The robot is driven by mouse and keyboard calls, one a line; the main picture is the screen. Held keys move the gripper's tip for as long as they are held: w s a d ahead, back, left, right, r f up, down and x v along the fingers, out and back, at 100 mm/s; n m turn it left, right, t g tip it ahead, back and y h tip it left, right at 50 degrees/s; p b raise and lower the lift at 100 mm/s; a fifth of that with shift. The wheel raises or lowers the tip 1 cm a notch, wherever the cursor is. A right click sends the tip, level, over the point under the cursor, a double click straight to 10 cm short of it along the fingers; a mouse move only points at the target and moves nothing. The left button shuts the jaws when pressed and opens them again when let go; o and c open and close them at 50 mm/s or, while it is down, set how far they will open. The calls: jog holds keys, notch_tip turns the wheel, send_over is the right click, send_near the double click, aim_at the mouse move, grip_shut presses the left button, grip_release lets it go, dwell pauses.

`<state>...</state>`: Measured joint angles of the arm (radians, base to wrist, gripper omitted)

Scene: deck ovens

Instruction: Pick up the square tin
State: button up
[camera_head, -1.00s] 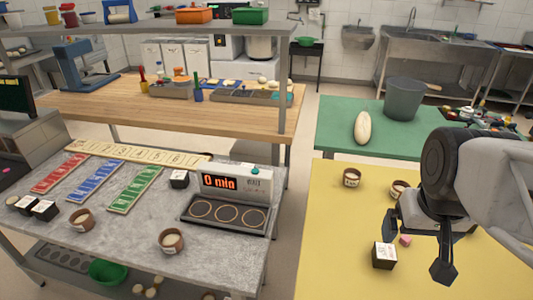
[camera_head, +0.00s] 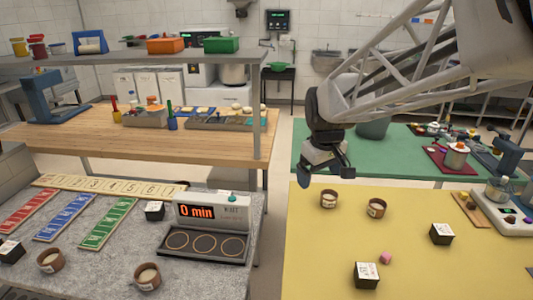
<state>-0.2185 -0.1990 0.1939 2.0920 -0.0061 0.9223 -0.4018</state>
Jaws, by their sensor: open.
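Several black square tins with white labelled tops are in view. One square tin (camera_head: 366,276) sits at the front of the yellow table (camera_head: 430,280). Another square tin (camera_head: 441,235) sits farther back to its right. A third (camera_head: 155,211) stands on the grey counter (camera_head: 115,265) beside the timer, and a fourth (camera_head: 11,251) is at that counter's left edge. My gripper (camera_head: 328,172) is open and empty, pointing down. In the picture it is above the far left part of the yellow table, up and left of both tins there.
A timer (camera_head: 212,211) stands on the grey counter. A grey bin (camera_head: 373,128) is partly hidden behind my arm.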

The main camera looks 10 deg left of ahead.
jog(key=w+a+f+n, duration=0.3)
jog(key=w+a+f, duration=0.1)
jog(key=w+a, duration=0.35)
jog(key=w+a+f+n, duration=0.2)
jog(key=w+a+f, duration=0.3)
jog(key=w+a, duration=0.25)
jog(key=w+a+f+n, duration=0.1)
jog(key=w+a+f, duration=0.1)
jog(key=a+f, duration=0.2)
jog(key=w+a+f+n+g, duration=0.1)
jog(key=w+a+f+n, duration=0.1)
jog(key=a, duration=0.5)
jog(key=w+a+f+n, duration=0.1)
jog(key=w+a+f, duration=0.2)
jog(key=a+f, duration=0.3)
jog(key=shift+w+f+n+g, duration=0.3)
jog(key=shift+w+f, duration=0.05)
jog(key=shift+f, duration=0.1)
jog(key=shift+w+a+f, duration=0.15)
jog(key=shift+a+f, duration=0.25)
jog(key=shift+a, duration=0.05)
jog(key=shift+f, duration=1.3)
jog(key=shift+d+f, duration=0.1)
jog(key=shift+f, duration=2.5)
